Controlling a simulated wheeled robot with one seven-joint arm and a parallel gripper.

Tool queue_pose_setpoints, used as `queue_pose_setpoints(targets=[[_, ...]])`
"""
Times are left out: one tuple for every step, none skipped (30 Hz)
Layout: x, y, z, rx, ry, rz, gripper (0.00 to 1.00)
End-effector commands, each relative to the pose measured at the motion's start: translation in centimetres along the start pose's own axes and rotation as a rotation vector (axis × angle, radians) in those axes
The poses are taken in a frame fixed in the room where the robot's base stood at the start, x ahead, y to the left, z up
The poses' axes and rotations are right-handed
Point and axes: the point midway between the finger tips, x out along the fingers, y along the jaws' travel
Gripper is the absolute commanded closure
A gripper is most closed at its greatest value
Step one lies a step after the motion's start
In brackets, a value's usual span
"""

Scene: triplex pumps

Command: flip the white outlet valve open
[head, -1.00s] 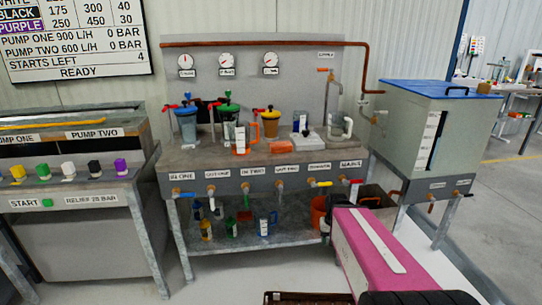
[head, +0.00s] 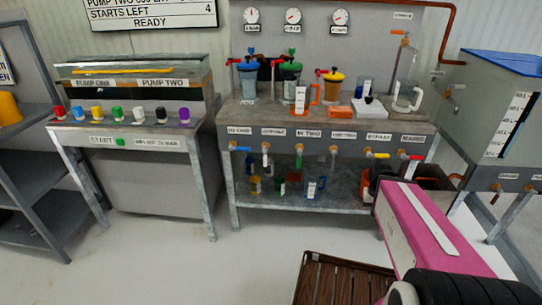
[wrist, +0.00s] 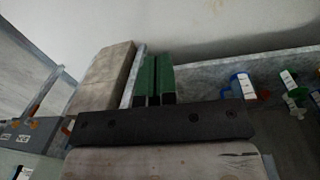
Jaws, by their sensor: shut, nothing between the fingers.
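The white valve lever (head: 265,147) is under the bench's front edge in the head view, second from the left below a label that appears to read OUT ONE. It appears to hang downward from its fitting. It is small and its detail is hard to make out. I cannot pick out the white valve in the wrist view. My gripper (wrist: 154,72) shows in the wrist view as two green fingers side by side beyond a dark bar. They are shut and empty. In the head view the fingers are not visible; my pink arm is at the lower right, apart from the white valve.
Blue (head: 240,149), yellow (head: 377,155) and red (head: 411,157) levers line the same edge. Bottles and a blue mug (head: 316,188) stand on the lower shelf. A brown slatted pallet (head: 330,283) lies in front. A tank (head: 500,115) stands right. Floor is clear left of the pallet.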

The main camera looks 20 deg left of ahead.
Motion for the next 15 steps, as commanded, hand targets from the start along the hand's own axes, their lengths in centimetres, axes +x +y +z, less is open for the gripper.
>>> queue_pose_setpoints(targets=[[0.2,-1.0,-0.8,-0.028,-0.002,0.032,1.00],[0.3,-1.4,-1.1,-0.042,-0.003,0.052,1.00],[0.4,-2.0,-1.5,-0.063,-0.004,0.080,1.00],[0.5,-2.5,-1.8,-0.078,-0.004,0.102,1.00],[0.5,-3.0,-2.1,-0.094,-0.003,0.123,1.00],[0.6,-3.6,-2.4,-0.113,-0.002,0.151,1.00],[0.6,-4.1,-2.7,-0.127,-0.001,0.172,1.00],[0.6,-4.5,-3.0,-0.141,0.000,0.193,1.00],[0.7,-5.2,-3.4,-0.162,0.003,0.222,1.00],[0.7,-5.7,-3.7,-0.176,0.005,0.242,1.00],[0.7,-6.3,-4.0,-0.190,0.008,0.263,1.00],[0.6,-7.0,-4.3,-0.208,0.013,0.292,1.00],[0.6,-7.6,-4.6,-0.223,0.017,0.313,1.00],[0.6,-8.1,-4.9,-0.236,0.022,0.333,1.00],[0.5,-8.9,-5.2,-0.256,0.029,0.361,1.00]])
